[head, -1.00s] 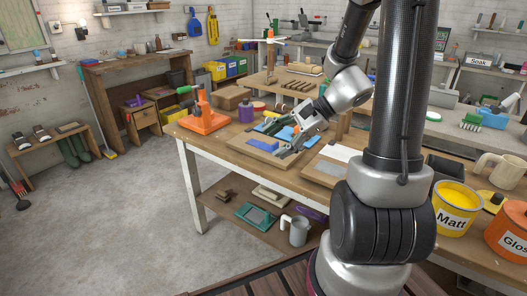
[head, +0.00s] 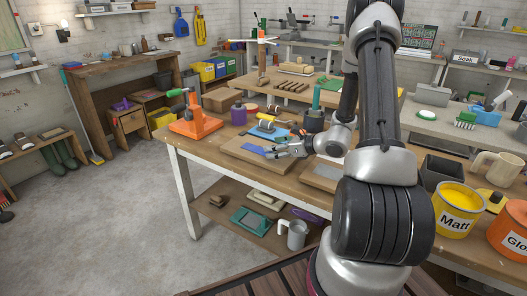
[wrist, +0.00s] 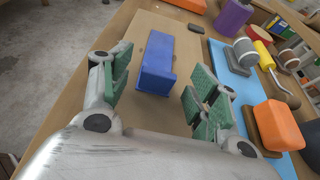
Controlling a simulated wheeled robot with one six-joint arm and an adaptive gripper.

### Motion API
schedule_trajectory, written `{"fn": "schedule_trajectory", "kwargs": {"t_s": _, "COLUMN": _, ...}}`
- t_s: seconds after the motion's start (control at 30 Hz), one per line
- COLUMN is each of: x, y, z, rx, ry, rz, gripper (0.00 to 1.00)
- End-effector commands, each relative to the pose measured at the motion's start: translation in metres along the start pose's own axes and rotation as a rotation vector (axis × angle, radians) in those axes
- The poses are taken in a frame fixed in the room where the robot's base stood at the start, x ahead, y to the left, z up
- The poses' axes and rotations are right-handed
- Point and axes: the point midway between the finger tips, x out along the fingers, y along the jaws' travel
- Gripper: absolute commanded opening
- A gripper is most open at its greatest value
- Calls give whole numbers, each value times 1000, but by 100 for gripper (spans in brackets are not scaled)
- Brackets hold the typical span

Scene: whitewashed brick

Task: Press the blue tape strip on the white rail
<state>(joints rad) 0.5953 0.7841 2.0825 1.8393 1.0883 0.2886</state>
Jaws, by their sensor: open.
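A blue bar-shaped piece (wrist: 171,62) lies lengthwise on a wooden board. It also shows as a blue strip (head: 252,149) in the head view. I cannot tell whether it is the tape strip itself or tape covering a rail; no white rail surface shows. My gripper (wrist: 160,70) is open, with green-padded fingers on either side of the near part of the blue piece. A gap shows on both sides, and nothing is held. In the head view my gripper (head: 270,152) is low over the board, to the right of the strip.
The wooden board (head: 235,151) rests on the workbench. A light blue mat (wrist: 222,62) with rollers and an orange block (wrist: 277,125) lies close to the right finger. Paint tins (head: 457,208) stand front right.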

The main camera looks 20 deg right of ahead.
Motion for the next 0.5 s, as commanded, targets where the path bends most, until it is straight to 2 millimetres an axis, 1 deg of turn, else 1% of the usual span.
{"fn": "schedule_trajectory", "kwargs": {"t_s": 0.03, "x": 6, "y": 1, "z": 0, "rx": -1, "ry": 0, "rz": 2, "gripper": 61}}
{"fn": "schedule_trajectory", "kwargs": {"t_s": 0.1, "x": 10, "y": 0, "z": 0, "rx": -1, "ry": 0, "rz": 2, "gripper": 61}}
{"fn": "schedule_trajectory", "kwargs": {"t_s": 0.33, "x": 11, "y": 0, "z": 0, "rx": -1, "ry": 0, "rz": 1, "gripper": 61}}
{"fn": "schedule_trajectory", "kwargs": {"t_s": 0.47, "x": 11, "y": 0, "z": 0, "rx": -1, "ry": 0, "rz": 1, "gripper": 37}}
{"fn": "schedule_trajectory", "kwargs": {"t_s": 0.5, "x": 11, "y": 0, "z": 0, "rx": -1, "ry": 0, "rz": 1, "gripper": 30}}
